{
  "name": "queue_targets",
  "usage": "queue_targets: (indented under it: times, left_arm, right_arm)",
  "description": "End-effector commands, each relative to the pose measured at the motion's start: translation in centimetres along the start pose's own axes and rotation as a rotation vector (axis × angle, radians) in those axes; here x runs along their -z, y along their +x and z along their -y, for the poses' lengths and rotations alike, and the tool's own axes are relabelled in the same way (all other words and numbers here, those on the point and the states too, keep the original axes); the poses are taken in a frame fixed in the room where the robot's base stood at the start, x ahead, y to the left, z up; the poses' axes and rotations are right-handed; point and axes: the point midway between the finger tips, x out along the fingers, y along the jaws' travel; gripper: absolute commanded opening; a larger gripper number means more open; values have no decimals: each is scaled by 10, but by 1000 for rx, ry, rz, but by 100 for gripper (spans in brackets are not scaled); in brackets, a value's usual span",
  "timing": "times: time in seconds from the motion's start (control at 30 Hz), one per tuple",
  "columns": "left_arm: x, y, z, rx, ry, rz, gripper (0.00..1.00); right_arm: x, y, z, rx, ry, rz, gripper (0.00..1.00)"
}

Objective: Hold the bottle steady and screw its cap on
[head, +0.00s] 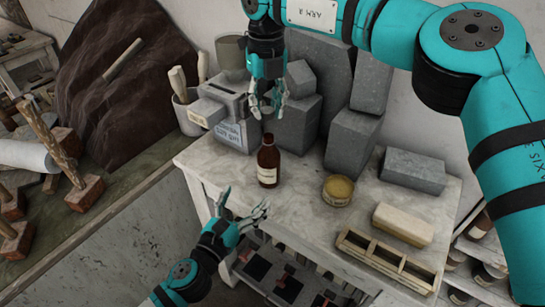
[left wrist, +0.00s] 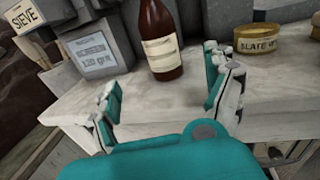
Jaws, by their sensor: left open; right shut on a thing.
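The brown bottle (head: 268,163) with a pale label stands upright near the front-left part of the marble-topped table (head: 310,215). Its lower body and label also show in the left wrist view (left wrist: 161,38), where its top is cut off. My left gripper (head: 246,198) is open and empty, in front of and below the bottle, its fingers pointing towards it and apart from it. My right gripper (head: 268,107) is above the bottle, pointing down, shut on a small dark thing that looks like the cap (head: 268,109), mostly hidden by the fingers. A gap shows between it and the bottle's neck.
Grey blocks (head: 296,124) stand close behind the bottle. A round yellowish tin (head: 338,190) stands to its right. A cream block (head: 403,225) and a wooden divided tray (head: 385,259) lie at the front right. A labelled grey box (head: 232,125) and a tool pot (head: 188,108) are at left.

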Motion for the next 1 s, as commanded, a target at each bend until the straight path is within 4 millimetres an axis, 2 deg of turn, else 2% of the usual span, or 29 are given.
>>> queue_targets:
  times: [0.1, 0.43, 0.57, 0.67, 1.0]
  left_arm:
    - [-8, -1, 3, 8, 31, 14, 85]
    - [-8, 0, 3, 9, 33, 15, 85]
    - [-9, 8, 4, 8, 33, 17, 85]
    - [-10, 21, 3, 8, 32, 18, 85]
    - [-11, 85, 4, 8, 30, 17, 85]
  right_arm:
    - [-3, -5, -1, 0, 33, -2, 19]
    - [-3, -5, 0, 0, 36, -2, 19]
    - [-3, -5, 0, 0, 35, -2, 19]
    - [-3, -5, 0, 0, 35, -2, 19]
    - [-3, -5, 0, 0, 34, -2, 19]
